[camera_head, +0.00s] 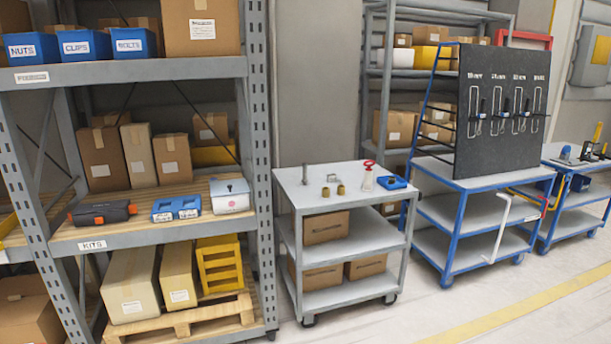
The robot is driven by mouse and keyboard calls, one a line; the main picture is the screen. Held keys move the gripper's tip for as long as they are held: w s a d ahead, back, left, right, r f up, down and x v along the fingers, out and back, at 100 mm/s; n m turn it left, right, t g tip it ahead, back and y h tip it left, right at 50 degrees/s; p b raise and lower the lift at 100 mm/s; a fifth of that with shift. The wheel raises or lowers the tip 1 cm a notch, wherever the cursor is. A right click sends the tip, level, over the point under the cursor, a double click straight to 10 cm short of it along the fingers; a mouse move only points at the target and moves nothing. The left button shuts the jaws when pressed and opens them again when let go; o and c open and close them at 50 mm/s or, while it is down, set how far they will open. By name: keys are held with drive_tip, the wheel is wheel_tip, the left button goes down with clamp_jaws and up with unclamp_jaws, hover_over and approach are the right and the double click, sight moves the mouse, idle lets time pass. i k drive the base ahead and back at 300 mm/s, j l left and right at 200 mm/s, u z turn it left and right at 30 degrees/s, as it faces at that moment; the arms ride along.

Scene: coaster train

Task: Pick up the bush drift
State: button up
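Several small items stand on the top of a grey cart (297,203) in the middle of the view. A thin grey upright rod (304,174) near the cart's back left may be the bush drift, but it is too small to be sure. Two brass-coloured bushes (340,189) stand to its right, near a small grey part (332,178). My gripper is not in view, so its state and distance from these items do not show.
A red-topped clear bottle (368,177) and a blue tray (392,182) share the cart top. A grey rack (130,237) stands close on the left. A blue trolley (452,184) with a dark hook board (500,135) stands right. Floor (420,310) in front is clear.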

sight(304, 179)
drive_tip(key=u, duration=4.75)
drive_tip(key=z, duration=0.9)
drive_tip(key=l+z, duration=0.1)
drive_tip(key=z, duration=0.3)
drive_tip(key=l+z, duration=0.1)
drive_tip(key=z, duration=0.3)
drive_tip(key=l+z, duration=0.15)
drive_tip(key=z, duration=0.2)
drive_tip(key=l+z, duration=0.1)
drive_tip(key=z, duration=0.3)
drive_tip(key=i+l+z, duration=0.1)
drive_tip(key=l+z, duration=0.3)
drive_tip(key=i+l+z, duration=0.1)
drive_tip(key=l+z, duration=0.25)
drive_tip(key=i+l+z, duration=0.2)
drive_tip(key=l+z, duration=0.2)
drive_tip(key=i+l+z, duration=0.25)
drive_tip(key=z, duration=0.15)
